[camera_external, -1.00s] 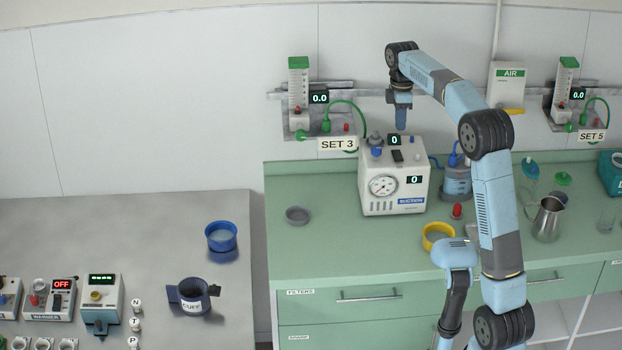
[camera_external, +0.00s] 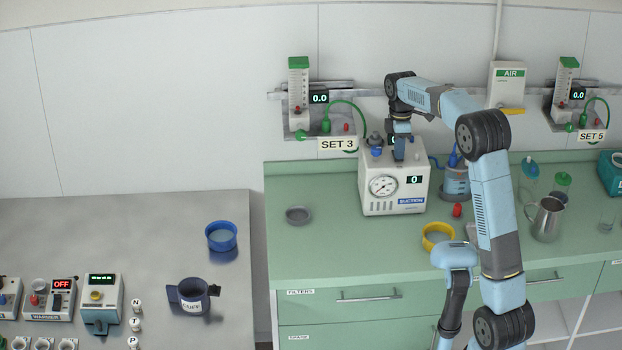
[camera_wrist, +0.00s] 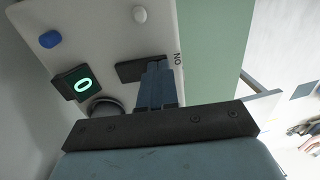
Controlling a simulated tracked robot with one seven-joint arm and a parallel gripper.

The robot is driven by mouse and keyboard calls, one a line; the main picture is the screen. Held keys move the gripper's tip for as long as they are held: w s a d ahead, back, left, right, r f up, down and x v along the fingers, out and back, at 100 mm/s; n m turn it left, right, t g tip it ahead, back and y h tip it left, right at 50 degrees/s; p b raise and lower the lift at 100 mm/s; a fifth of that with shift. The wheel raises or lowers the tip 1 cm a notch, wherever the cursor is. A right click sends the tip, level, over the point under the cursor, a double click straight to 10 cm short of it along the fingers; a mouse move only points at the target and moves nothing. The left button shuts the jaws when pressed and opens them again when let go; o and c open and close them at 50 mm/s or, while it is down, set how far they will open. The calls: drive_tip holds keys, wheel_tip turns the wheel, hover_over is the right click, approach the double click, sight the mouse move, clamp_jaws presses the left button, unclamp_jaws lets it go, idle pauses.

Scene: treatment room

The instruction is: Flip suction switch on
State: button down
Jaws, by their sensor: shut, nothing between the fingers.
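The white suction unit (camera_external: 378,204) stands on the green counter, with a round gauge, a small display reading 0 and a blue SUCTION label on its front. On its top is a dark switch (camera_wrist: 130,72), partly covered by my fingers in the wrist view. The letters ON show at the edge beside the switch. My gripper (camera_wrist: 157,68) is shut and empty, pointing down with its fingertips at the switch; whether they touch it I cannot tell. In the outside view my gripper (camera_external: 399,157) hides the switch.
On the unit's top are a blue knob (camera_wrist: 50,39), a white knob (camera_wrist: 139,14) and a lit 0 display (camera_wrist: 77,84). A blue-lidded jar (camera_external: 456,180) stands to its right.

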drive_tip(key=shift+s+f, duration=0.1)
drive_tip(key=shift+f, duration=0.05)
idle(0.4)
drive_tip(key=shift+w+r, duration=0.3)
drive_tip(key=shift+w, duration=0.5)
drive_tip(key=shift+r, duration=0.1)
wheel_tip(320, 180, up, 14)
drive_tip(key=s, duration=0.2)
drive_tip(key=shift+f, duration=0.2)
